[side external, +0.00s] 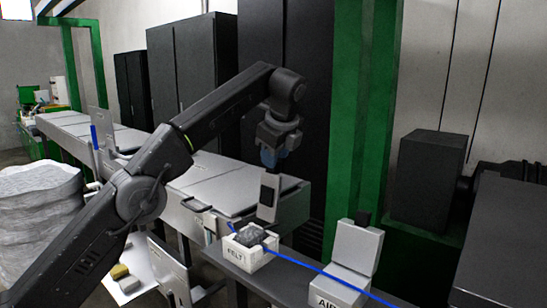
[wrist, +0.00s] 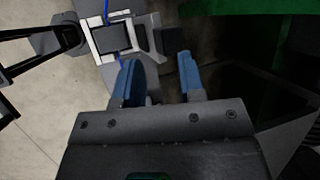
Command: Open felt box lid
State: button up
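The white felt box (side external: 250,250), marked FELT, sits on the grey bench at lower centre, with a dark grey block of felt (side external: 249,235) showing in its top. Its lid (side external: 268,197) stands upright at the back of the box, a dark patch on its face. In the wrist view the felt box (wrist: 93,42) is at upper left, its lid (wrist: 144,38) beside it to the right. The blue cable (side external: 310,266) runs across the box and off to the right. My gripper (side external: 270,155) is above the lid, apart from it. In the wrist view my gripper (wrist: 160,80) is open and empty between its blue fingers.
A grey box marked AIR (side external: 340,287) stands on the bench to the right, its lid (side external: 358,246) raised. A green post (side external: 362,120) rises behind the bench. A long machine with grey covers (side external: 225,190) lies behind the felt box. The space around my gripper looks clear.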

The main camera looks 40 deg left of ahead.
jog(key=s+d, duration=0.6)
jog(key=d, duration=0.3)
jog(key=shift+d, duration=0.2)
jog(key=s+a+n+t+h, duration=0.1)
jog(key=s+a+n, duration=0.25)
jog(key=s, duration=0.25)
jog(key=s+a+n+h, duration=0.1)
jog(key=s+a+n, duration=0.25)
jog(key=s, duration=0.35)
jog(key=s+a+f+n+t+h, duration=0.1)
jog(key=s+a+f+n+h, duration=0.1)
jog(key=s+f+n, duration=0.8)
jog(key=s+f, duration=0.3)
jog(key=s, duration=0.4)
jog(key=shift+t+h, duration=0.3)
jog(key=shift+t, duration=0.1)
jog(key=shift+w, duration=0.1)
